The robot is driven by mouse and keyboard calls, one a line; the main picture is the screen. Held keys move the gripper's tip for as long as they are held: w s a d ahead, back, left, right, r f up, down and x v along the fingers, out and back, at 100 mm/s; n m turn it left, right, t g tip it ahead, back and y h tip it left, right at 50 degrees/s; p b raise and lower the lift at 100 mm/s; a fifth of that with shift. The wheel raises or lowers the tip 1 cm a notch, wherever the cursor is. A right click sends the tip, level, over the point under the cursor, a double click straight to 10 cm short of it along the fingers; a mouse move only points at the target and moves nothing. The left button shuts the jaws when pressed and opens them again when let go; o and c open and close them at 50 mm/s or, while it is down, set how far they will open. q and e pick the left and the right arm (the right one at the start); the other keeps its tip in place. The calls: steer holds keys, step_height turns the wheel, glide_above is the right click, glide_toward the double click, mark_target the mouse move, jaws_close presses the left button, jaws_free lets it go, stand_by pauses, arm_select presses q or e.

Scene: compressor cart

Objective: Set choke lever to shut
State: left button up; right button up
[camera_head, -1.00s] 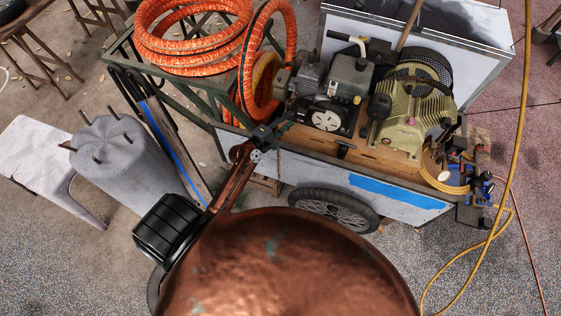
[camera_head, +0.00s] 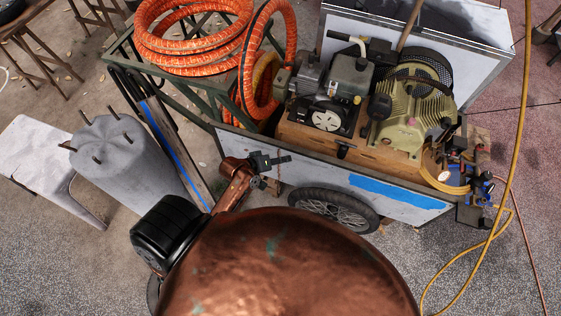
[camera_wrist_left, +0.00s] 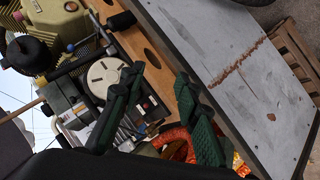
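The compressor cart's engine (camera_head: 325,118), with a pale round cover on its side, sits on a wooden deck. It also shows in the left wrist view, where its round cover (camera_wrist_left: 105,76) faces me. I cannot pick out the choke lever for certain in either view; it is too small or hidden. My left gripper (camera_head: 281,167) is in front of the cart's near side panel, to the lower left of the engine and apart from it. In the left wrist view its two dark green fingers (camera_wrist_left: 158,78) are spread with nothing between them. My right gripper is not in view.
The grey cart side panel (camera_head: 320,172) with a blue stripe lies along the near side, above a wheel (camera_head: 335,208). Orange hose coils (camera_head: 195,35) lie on a green frame at the left. The yellow-green compressor (camera_head: 415,110) stands right of the engine. A yellow hose (camera_head: 520,110) hangs at the right.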

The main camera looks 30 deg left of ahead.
arm_select(q)
steer(key=shift+s+f, duration=0.1)
steer(key=shift+s, duration=0.25)
